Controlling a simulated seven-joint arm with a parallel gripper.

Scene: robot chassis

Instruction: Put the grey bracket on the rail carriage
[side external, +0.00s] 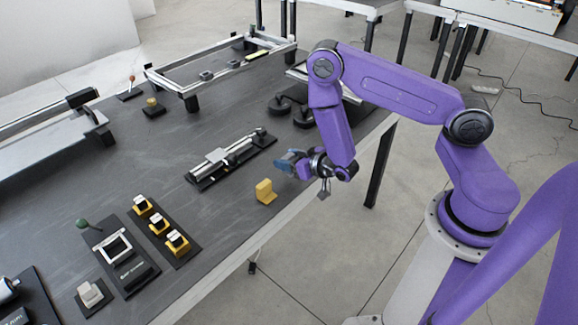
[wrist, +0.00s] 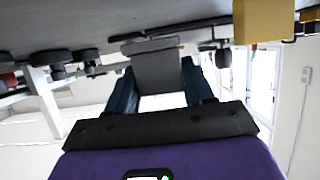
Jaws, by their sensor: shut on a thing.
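My gripper (side external: 291,164) is at the near edge of the table in the side external view, its blue fingers pointing left. In the wrist view, my gripper (wrist: 160,92) is shut on the grey bracket (wrist: 157,72), which sits between the two blue fingers. In the side external view the bracket is hard to tell from the fingers. The rail carriage (side external: 217,156) is a light block on a silver rail, which lies on a dark base to the left of my gripper. The gripper and bracket are apart from it.
A yellow bracket (side external: 265,191) stands on the table just left of and below my gripper; it also shows in the wrist view (wrist: 262,20). Dark round parts (side external: 303,117) stand behind the gripper. A rack of yellow blocks (side external: 159,226) lies front left. Table between rack and rail is clear.

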